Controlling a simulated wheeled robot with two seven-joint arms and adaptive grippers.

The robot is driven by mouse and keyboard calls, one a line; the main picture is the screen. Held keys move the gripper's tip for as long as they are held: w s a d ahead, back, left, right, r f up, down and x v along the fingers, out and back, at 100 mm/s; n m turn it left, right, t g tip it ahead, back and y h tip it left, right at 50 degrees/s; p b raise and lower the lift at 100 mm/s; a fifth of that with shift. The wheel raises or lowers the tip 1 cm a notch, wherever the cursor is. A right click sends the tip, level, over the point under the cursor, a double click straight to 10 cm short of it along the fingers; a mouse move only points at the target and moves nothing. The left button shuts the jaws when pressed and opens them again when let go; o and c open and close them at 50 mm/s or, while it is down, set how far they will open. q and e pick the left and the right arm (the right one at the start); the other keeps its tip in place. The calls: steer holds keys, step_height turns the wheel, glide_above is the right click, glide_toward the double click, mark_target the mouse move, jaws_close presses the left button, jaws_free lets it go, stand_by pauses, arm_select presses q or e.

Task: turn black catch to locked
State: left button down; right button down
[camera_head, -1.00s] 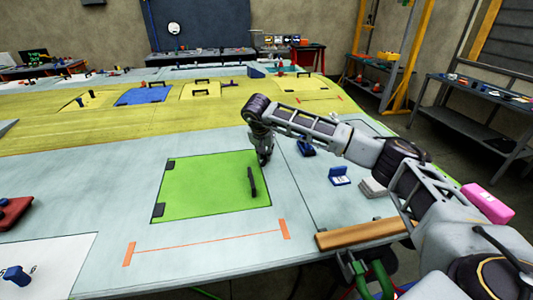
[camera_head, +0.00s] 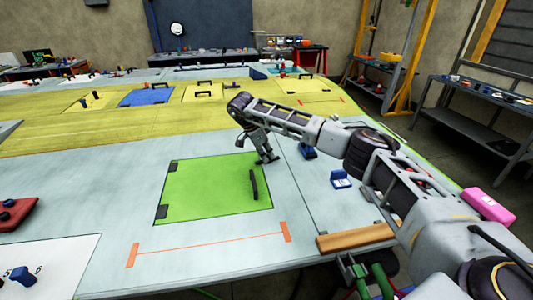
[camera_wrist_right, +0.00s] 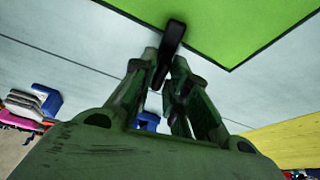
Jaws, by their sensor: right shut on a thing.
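The black catch (camera_wrist_right: 172,42) sits at the edge of the green panel (camera_wrist_right: 245,25) in the right wrist view, one end over the green. My right gripper (camera_wrist_right: 165,75) is shut on the catch, with a finger on each side of it. In the head view, my right gripper (camera_head: 268,158) is tilted at the far right corner of the green panel (camera_head: 205,190). There the catch is mostly hidden by the fingers, so its exact turn is hard to tell.
A black handle (camera_head: 254,184) stands on the green panel near its right side. Blue items (camera_head: 340,179) and a wooden bar (camera_head: 357,236) lie to the right. An orange line (camera_head: 210,244) marks the surface in front of the panel.

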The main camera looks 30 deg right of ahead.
steer(key=shift+w+r+m+g, duration=0.15)
steer(key=shift+m+g, duration=0.25)
steer(key=shift+m, duration=0.8)
steer(key=c, duration=1.5)
jaws_free()
steer(key=shift+v, duration=5.85)
steer(key=shift+w+d, duration=0.1)
